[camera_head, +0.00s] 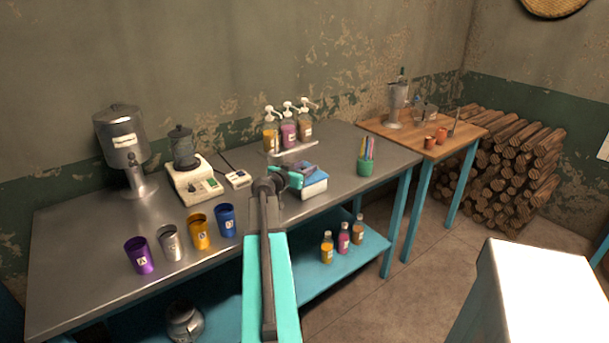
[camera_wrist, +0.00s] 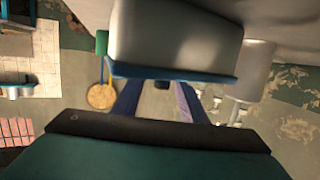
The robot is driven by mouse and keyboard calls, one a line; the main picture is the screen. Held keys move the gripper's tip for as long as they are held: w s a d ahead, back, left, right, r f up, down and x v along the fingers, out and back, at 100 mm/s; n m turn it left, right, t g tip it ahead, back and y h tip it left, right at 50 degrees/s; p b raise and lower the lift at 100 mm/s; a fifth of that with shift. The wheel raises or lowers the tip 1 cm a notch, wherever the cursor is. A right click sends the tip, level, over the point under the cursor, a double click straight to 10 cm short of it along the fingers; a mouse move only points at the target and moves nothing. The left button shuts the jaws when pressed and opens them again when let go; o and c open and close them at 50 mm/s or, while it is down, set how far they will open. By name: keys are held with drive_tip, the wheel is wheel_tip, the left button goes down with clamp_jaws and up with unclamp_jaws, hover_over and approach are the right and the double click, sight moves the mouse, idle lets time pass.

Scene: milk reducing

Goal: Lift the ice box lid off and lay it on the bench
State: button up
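The ice box (camera_head: 315,189) is a small white box with a blue lid (camera_head: 316,178), standing on the grey metal bench (camera_head: 335,155). The lid sits on the box. My gripper (camera_head: 303,167) is at the top of the lid, with its arm coming in from the front. In the wrist view the scene is upside down: the pale box (camera_wrist: 175,35) fills the top, with the blue lid edge (camera_wrist: 175,74) below it. My gripper's two purple fingers (camera_wrist: 160,95) are spread, with a small dark piece between them by the lid. The fingertips are partly hidden by the lid edge.
A green pen cup (camera_head: 365,167) stands right of the box, and pump bottles (camera_head: 288,132) on a stand behind it. A scale (camera_head: 195,180) and several coloured cups (camera_head: 199,231) are to the left. Bare bench lies between the box and the pen cup.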

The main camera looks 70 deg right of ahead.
sight(304, 167)
drive_tip(key=shift+c, duration=0.5)
clamp_jaws()
drive_tip(key=shift+r, duration=0.2)
drive_tip(key=shift+r+b, duration=0.5)
drive_tip(key=shift+r, duration=1)
drive_tip(key=s+a+b, duration=0.3)
drive_tip(key=a+b, duration=0.1)
drive_tip(key=a, duration=0.2)
drive_tip(key=s+a+r+b, duration=0.1)
drive_tip(key=s+a+b, duration=0.2)
drive_tip(key=a, duration=0.3)
drive_tip(key=shift+b, duration=0.4)
drive_tip(key=b, duration=0.4)
drive_tip(key=a+b, duration=0.1)
drive_tip(key=b, duration=0.3)
drive_tip(key=shift+s+a+r+b, duration=0.1)
drive_tip(key=shift+s+a+b, duration=0.1)
drive_tip(key=shift+s+b, duration=0.15)
